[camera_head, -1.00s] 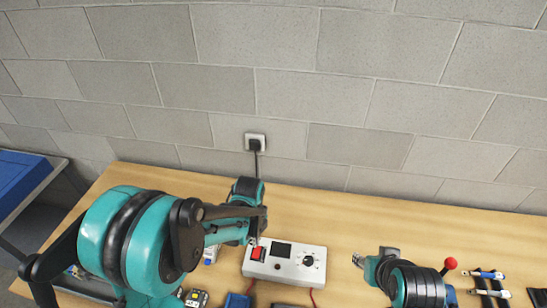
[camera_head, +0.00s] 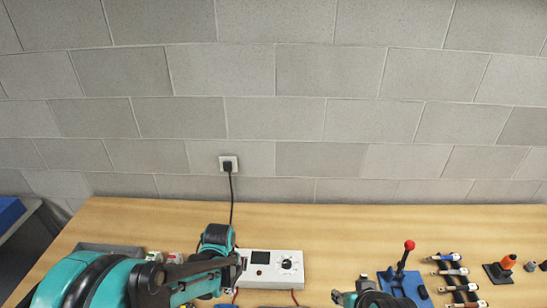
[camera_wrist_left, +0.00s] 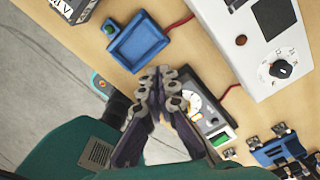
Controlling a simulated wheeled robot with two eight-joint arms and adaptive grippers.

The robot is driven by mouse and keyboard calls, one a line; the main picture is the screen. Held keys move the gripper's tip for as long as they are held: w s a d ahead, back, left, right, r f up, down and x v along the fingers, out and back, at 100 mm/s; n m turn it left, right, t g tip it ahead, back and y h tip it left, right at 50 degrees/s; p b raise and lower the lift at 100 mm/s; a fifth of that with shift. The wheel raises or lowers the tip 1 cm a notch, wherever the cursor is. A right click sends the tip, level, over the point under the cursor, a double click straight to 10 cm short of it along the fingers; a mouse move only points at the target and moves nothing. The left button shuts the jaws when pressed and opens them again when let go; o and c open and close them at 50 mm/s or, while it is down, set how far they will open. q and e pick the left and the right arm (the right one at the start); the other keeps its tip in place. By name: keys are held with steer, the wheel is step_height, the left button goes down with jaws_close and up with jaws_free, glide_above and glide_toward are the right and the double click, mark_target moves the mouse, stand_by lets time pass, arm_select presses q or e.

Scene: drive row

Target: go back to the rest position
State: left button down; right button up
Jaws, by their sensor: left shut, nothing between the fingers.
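My left arm comes in from the left. Its gripper (camera_head: 240,264) is by the left end of a white instrument box (camera_head: 290,272) on the bench and hides part of that end. The left wrist view shows the gripper's fingers (camera_wrist_left: 160,88) closed together and empty, between a blue tray (camera_wrist_left: 137,43) and a multimeter (camera_wrist_left: 205,112). The white box with its dial also shows there at top right (camera_wrist_left: 240,55). My right gripper (camera_head: 338,296) is at the bottom edge, right of the box. It is small and partly cut off, so its jaws cannot be judged.
The wooden bench (camera_head: 330,220) is clear along the back, before a block wall with a socket (camera_head: 228,165) and cable. A blue crate (camera_head: 10,213) is far left.

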arm_select(q)
steer(key=s+a+r+n+t+b, duration=0.1)
steer(key=s+n+b, duration=0.4)
steer(key=n, duration=0.7)
steer(key=s+a+r+n+t+b, duration=0.1)
steer(key=s+a+n+t+b, duration=0.2)
steer(key=s+n+t+b, duration=0.2)
steer(key=n+t+b, duration=0.1)
steer(key=n+b, duration=0.2)
steer(key=n, duration=0.4)
steer(key=shift+s+a+b, duration=0.25)
steer(key=shift+a+b, duration=0.1)
steer(key=shift+b, duration=0.05)
arm_select(e)
step_height(320, 180, down, 14)
